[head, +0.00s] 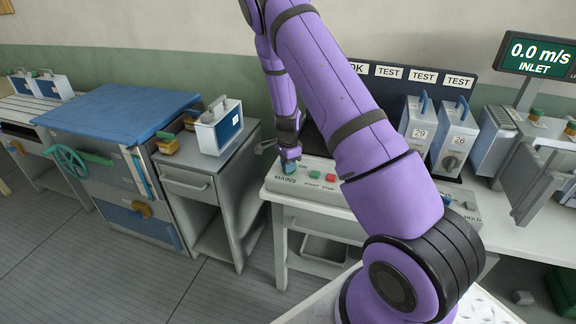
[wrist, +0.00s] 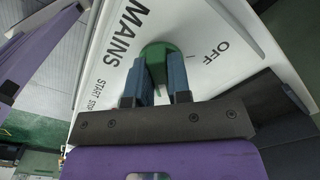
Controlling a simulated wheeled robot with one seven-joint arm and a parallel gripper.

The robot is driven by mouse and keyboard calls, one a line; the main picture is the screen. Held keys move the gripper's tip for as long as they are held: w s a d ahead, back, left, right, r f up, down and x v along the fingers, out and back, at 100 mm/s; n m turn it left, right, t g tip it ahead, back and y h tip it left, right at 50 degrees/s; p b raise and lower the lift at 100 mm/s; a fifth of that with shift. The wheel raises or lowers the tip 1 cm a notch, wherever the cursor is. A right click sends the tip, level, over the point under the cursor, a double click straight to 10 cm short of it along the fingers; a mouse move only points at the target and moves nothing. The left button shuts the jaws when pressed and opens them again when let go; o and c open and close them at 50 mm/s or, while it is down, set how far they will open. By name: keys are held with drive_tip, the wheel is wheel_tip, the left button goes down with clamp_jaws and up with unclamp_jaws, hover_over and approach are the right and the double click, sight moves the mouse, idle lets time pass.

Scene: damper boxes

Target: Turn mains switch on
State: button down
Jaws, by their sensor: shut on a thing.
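The mains switch is a green knob (wrist: 158,60) on a white panel (wrist: 110,60) marked MAINS, with OFF beside it in the wrist view. My gripper (wrist: 166,85) is shut on the green knob, with one blue-grey finger on each side of it. In the head view my gripper (head: 290,165) reaches down to the panel (head: 272,184) at the MAINS label, near the ON mark. The fingers hide part of the knob, and I cannot tell exactly which mark it points to.
A green button (head: 315,174) and a red button (head: 331,177) sit close by on the panel, marked START STOP. Damper boxes (head: 419,122) stand behind to the right. A display (head: 538,54) reads 0.0 m/s INLET. A blue-topped cabinet (head: 120,110) stands at left.

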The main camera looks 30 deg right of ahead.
idle(0.4)
drive_tip(key=c, duration=1.1)
unclamp_jaws()
drive_tip(key=shift+o, duration=0.2)
wheel_tip(320, 180, up, 11)
